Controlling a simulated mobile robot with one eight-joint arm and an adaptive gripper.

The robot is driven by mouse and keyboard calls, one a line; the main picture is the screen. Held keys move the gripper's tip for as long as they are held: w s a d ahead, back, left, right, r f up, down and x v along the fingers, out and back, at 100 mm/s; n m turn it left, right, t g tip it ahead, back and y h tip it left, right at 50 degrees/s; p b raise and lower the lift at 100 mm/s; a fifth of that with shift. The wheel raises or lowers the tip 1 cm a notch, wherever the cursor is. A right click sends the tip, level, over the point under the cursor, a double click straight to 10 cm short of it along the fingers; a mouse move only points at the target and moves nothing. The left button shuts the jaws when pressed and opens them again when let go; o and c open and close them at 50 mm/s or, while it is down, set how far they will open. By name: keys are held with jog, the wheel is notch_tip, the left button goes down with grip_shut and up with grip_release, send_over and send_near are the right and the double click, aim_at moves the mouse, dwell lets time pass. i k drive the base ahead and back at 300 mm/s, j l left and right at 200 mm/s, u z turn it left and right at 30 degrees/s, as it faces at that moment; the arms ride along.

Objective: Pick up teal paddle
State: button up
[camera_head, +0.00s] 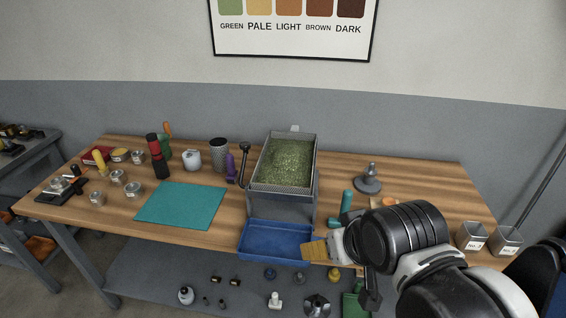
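A teal upright piece (347,201), which looks like the handle of the teal paddle, shows on the table to the right of the roaster stand. Its lower part is hidden behind my arm. My gripper (338,246) is in front of and below it in the picture, near the right end of the blue tray. A tan, flat-ended piece (315,250) shows right at the gripper's tip; I cannot tell whether it is held. The fingers are too small and covered to tell whether they are open or shut.
A mesh-topped roaster tray of green beans (285,163) stands above the blue tray (272,241). A grey tamper-like tool (368,180) is behind the teal piece. A teal mat (181,205) lies at left. Bare wood shows at back right.

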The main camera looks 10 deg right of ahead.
aim_at(348, 195)
jog(key=i+l+u, duration=0.15)
jog(key=l+u, duration=0.25)
jog(key=l, duration=0.45)
jog(key=l+u, duration=0.35)
jog(key=l, duration=0.45)
